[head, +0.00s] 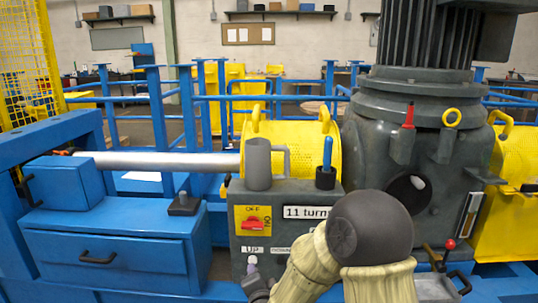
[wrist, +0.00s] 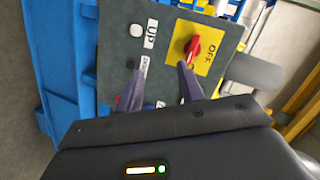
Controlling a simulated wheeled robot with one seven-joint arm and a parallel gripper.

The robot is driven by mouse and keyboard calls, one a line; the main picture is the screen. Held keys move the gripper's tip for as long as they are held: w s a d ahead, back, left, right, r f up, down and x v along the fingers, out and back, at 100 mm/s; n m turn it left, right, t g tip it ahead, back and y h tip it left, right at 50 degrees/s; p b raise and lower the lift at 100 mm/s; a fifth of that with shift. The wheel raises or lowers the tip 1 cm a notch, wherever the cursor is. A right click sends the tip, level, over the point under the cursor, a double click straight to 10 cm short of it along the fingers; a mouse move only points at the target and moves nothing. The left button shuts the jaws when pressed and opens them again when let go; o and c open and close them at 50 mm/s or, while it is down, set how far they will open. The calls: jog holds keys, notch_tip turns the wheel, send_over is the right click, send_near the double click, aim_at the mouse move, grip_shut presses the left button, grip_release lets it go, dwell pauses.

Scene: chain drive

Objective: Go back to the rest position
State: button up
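My gripper (wrist: 160,76) is open in the wrist view, with its two dark fingers apart and nothing seen between them. The fingers point at the grey control box (wrist: 118,28), over its front near the UP label. Whether they touch the box I cannot tell. In the head view my gripper (head: 256,287) is low in front of the control box (head: 330,196), largely hidden by my arm. The red switch (head: 252,224) sits on a yellow OFF/ON plate. The white UP button (head: 252,260) is just above my gripper; it also shows in the wrist view (wrist: 136,31).
A large dark motor housing (head: 390,130) rises at right. A blue drawer unit (head: 110,258) is at left. Blue railings (head: 157,105) stand behind.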

jog(key=s+d+f+n+g+h, duration=0.1)
jog(key=s+d+n+g+h, duration=0.1)
jog(key=s+d+n+g, duration=1.35)
jog(key=s+d+r+m+t+p, duration=0.1)
jog(key=s+r+m+t+p, duration=0.1)
jog(key=r+p, duration=1.5)
jog(key=s+d+r+m+t+p, duration=0.2)
jog(key=r+p, duration=1.5)
jog(key=p, duration=0.1)
